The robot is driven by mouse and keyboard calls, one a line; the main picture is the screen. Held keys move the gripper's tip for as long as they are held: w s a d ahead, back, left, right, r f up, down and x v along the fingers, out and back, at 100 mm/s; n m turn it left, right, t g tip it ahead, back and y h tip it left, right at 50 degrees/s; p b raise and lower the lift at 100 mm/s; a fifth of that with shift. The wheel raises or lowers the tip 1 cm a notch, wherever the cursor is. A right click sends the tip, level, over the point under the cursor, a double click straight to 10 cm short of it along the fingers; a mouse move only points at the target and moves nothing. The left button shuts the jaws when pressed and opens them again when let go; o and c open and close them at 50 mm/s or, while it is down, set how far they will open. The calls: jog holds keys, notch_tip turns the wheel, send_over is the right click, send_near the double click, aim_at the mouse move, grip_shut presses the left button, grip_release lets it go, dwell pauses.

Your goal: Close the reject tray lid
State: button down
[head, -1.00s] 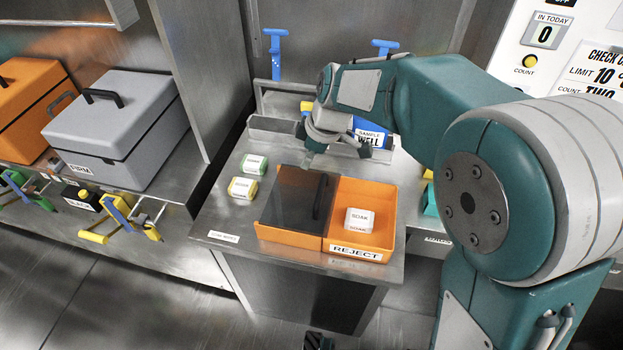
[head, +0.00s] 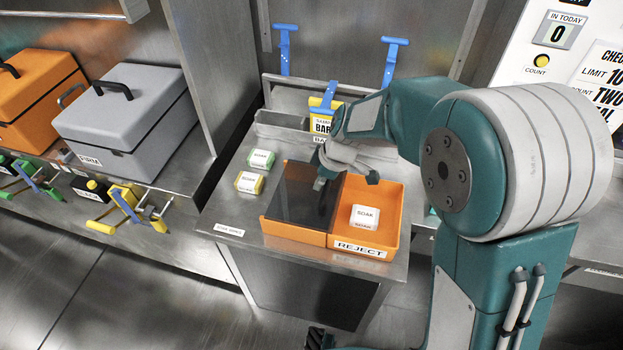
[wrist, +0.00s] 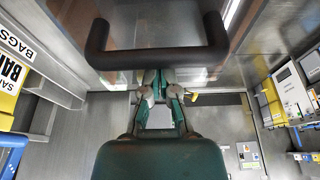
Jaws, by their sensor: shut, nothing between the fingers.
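The orange reject tray (head: 292,234) stands on the steel bench with a REJECT label on its front. Its dark see-through lid (head: 295,205) covers the left half; the right half is open and holds a white SOAK block (head: 365,217). The lid's black handle (head: 328,203) is at its right edge, partly hidden by my gripper. My gripper (head: 319,184) is shut and empty over the lid beside the handle. In the wrist view the handle (wrist: 160,62) spans the picture just past my fingertips (wrist: 160,90); I cannot tell whether they touch.
A green-edged block (head: 261,160) and a yellow-edged block (head: 249,182) sit left of the tray. A bin with a yellow bag pack (head: 321,121) stands behind it. A grey case (head: 125,115) is on the left bench.

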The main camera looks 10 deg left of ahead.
dwell(0.3)
jog(key=d, duration=1.5)
jog(key=shift+s+d, duration=0.15)
jog(key=shift+s, duration=0.15)
jog(key=shift+w+a+f, duration=0.1)
jog(key=shift+a+f, duration=0.05)
jog(key=shift+a, duration=0.35)
jog(key=a, duration=0.2)
jog(key=shift+a+f, duration=0.35)
jog(key=v, duration=1)
jog(key=s+d+r+m+t+h, duration=0.1)
jog(key=s+d+r+m, duration=0.3)
jog(key=s+m, duration=0.4)
jog(key=s+d+r+m+t+h, duration=0.2)
jog(key=s+d+r+m+t, duration=0.2)
jog(key=s+m, duration=0.5)
jog(key=shift+s+d+r+m+h, duration=0.3)
jog(key=shift+s+d+r, duration=0.25)
jog(key=shift+s, duration=0.65)
